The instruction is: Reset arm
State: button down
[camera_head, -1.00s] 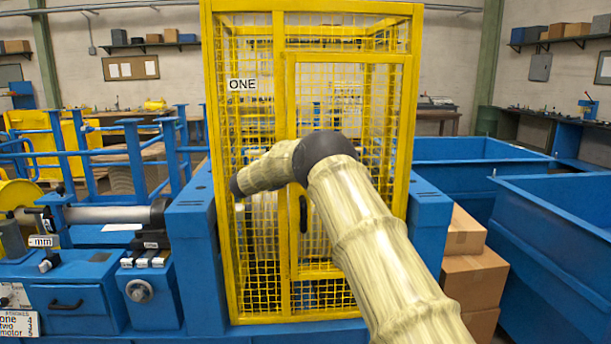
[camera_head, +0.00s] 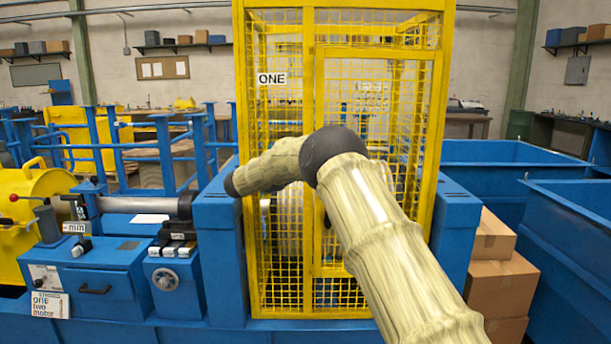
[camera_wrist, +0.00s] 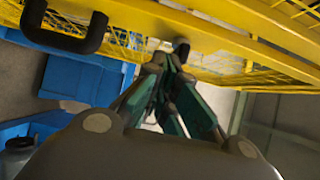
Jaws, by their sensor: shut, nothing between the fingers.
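My arm reaches up from the bottom of the head view and bends left in front of a yellow mesh cage (camera_head: 308,200) labelled ONE. My gripper is hidden in the head view. In the wrist view my gripper (camera_wrist: 168,62) has its green and grey fingers drawn together, with nothing between them. Yellow cage frame and mesh (camera_wrist: 200,35) fill the upper part of the wrist view. A dark handle (camera_wrist: 62,28) stands out at the upper left there. I cannot tell whether the fingertips touch the cage.
A blue machine bench with a drawer (camera_head: 95,290), a handwheel (camera_head: 165,279) and a red-knobbed lever (camera_head: 14,198) stands left of the cage. Cardboard boxes (camera_head: 500,285) and blue bins (camera_head: 570,225) stand at the right. A blue block (camera_head: 217,255) flanks the cage's left side.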

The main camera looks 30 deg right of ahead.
jog(key=shift+s+a, duration=0.1)
